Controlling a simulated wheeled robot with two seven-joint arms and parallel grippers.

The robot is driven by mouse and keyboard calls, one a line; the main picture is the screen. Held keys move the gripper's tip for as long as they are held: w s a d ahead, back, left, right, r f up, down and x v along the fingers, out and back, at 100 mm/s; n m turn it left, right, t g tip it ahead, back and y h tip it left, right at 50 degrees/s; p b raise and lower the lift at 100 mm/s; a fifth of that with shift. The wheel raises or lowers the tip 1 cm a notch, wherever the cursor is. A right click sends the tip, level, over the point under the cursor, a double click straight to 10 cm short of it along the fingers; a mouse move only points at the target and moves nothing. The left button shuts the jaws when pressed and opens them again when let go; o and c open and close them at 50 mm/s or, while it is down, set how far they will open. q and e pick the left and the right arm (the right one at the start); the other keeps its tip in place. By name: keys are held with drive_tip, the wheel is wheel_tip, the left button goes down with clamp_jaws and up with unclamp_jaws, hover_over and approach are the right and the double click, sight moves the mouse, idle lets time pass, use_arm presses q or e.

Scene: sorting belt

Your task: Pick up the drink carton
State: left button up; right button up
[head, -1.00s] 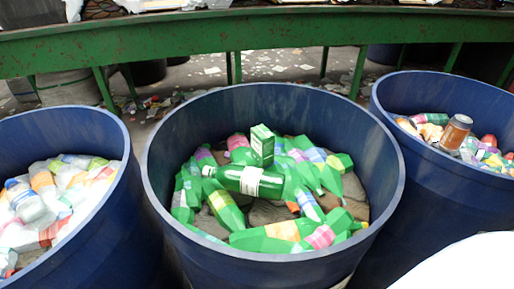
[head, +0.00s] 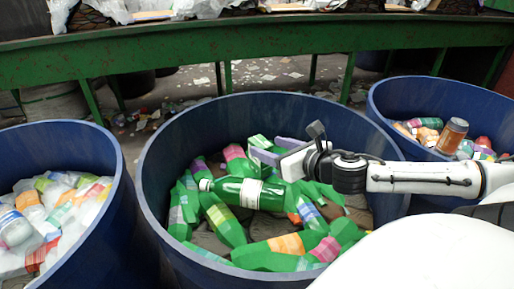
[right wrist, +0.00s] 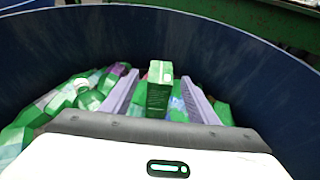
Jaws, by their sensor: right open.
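The drink carton (head: 257,141) is a small green box with a pale label, standing on the pile of bottles in the middle blue bin. In the head view my right gripper (head: 277,150) partly hides it. In the right wrist view the carton (right wrist: 159,88) stands upright between the two pale purple fingers of my right gripper (right wrist: 160,97). The fingers are open, with a gap on each side of it. My left gripper is not in view.
A green bottle (head: 240,192) with a white label lies close to the carton in the middle bin (head: 150,205), among several other green bottles. Blue bins stand left (head: 118,200) and right (head: 385,95). A green belt frame (head: 200,60) runs behind.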

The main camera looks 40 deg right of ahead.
sight(266, 176)
wheel_tip(266, 176, down, 3)
drive_tip(key=shift+s+r+g+b, duration=0.1)
drive_tip(key=shift+g+b, duration=0.3)
drive_tip(key=shift+b, duration=0.25)
drive_tip(key=b+x, duration=0.2)
drive_tip(key=shift+w+d+f, duration=0.1)
drive_tip(key=shift+w+f, duration=0.1)
drive_tip(key=shift+w, duration=0.1)
drive_tip(key=shift+w+d+b, duration=0.15)
drive_tip(key=shift+w+b, duration=0.55)
drive_tip(key=shift+b, duration=0.05)
drive_tip(key=b+x, duration=0.4)
drive_tip(key=shift+w+f+b, duration=0.1)
drive_tip(key=shift+b, duration=0.3)
drive_tip(key=shift+w, duration=0.5)
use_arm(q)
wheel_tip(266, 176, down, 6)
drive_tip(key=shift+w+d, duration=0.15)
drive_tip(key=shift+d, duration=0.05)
use_arm(e)
drive_tip(key=shift+c, duration=0.2)
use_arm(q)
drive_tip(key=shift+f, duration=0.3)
use_arm(e)
drive_tip(key=c, duration=1.1)
